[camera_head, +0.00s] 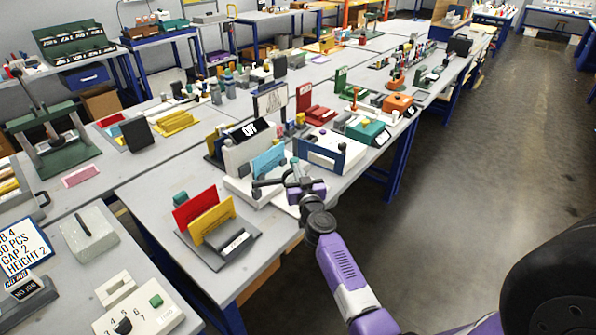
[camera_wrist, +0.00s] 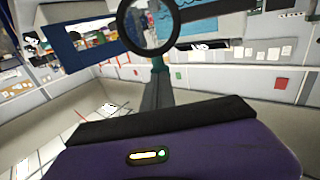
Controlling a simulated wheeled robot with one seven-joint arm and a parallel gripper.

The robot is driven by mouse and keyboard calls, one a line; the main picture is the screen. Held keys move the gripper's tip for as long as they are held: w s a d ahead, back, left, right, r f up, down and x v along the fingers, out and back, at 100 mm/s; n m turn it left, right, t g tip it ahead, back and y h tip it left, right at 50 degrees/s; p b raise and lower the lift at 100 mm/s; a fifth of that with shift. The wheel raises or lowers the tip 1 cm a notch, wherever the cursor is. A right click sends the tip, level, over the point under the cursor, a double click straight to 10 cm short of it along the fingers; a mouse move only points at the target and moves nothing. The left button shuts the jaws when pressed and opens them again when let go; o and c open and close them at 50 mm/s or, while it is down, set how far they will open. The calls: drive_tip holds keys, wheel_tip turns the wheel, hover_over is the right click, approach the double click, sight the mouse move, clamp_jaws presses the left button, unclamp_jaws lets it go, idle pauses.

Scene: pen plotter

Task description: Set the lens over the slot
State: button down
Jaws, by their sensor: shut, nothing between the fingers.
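The lens (camera_wrist: 150,48) is a round black ring with clear glass at the top of the wrist view, with a dark arm (camera_wrist: 210,14) running right from it. A small teal piece (camera_wrist: 159,64) shows just below the ring. My gripper (camera_wrist: 157,82) is shut and empty, its dark fingers pointing toward the ring's lower edge. I cannot tell whether they touch the teal piece. In the head view my gripper (camera_head: 296,180) is at the bench's front edge, beside a dark arm (camera_head: 268,183) on a white base (camera_head: 240,189). I cannot make out the slot.
A light blue panel (camera_head: 268,160) stands behind the dark arm. A dark blue frame (camera_head: 320,153) stands to the right, close to my gripper. Red (camera_head: 194,208) and yellow (camera_head: 212,222) plates stand in a grey holder to the left. The floor aisle at right is clear.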

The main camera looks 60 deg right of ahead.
sight(296, 160)
drive_tip(key=shift+d, duration=0.1)
drive_tip(key=d+n+t+y+b, duration=0.1)
drive_tip(key=w+d+n+t+y+b, duration=0.1)
drive_tip(key=b, duration=0.1)
drive_tip(key=w+d+n+t+y+b, duration=0.1)
drive_tip(key=d+y, duration=0.1)
drive_tip(key=shift+w+f+n+t+b, duration=0.15)
drive_tip(key=shift+f+n+t+b, duration=0.15)
drive_tip(key=shift+t, duration=0.1)
drive_tip(key=w+d+n+t+y+b, duration=0.1)
drive_tip(key=y+b, duration=0.1)
drive_tip(key=b, duration=0.2)
drive_tip(key=shift+w+d+f+b, duration=0.1)
drive_tip(key=shift+d+f+b, duration=0.1)
drive_tip(key=shift+b, duration=0.2)
drive_tip(key=shift+w+d+r+n+t+y+b, duration=0.2)
drive_tip(key=shift+w+d+n+y+b, duration=0.35)
drive_tip(key=shift+b, duration=1)
drive_tip(key=shift+w+d+r+n+t+y+b, duration=0.25)
drive_tip(key=shift+w+b, duration=0.4)
drive_tip(key=shift+b, duration=0.9)
drive_tip(key=shift+w+d+r, duration=0.1)
drive_tip(key=shift+w+r, duration=0.05)
drive_tip(key=shift+w, duration=0.05)
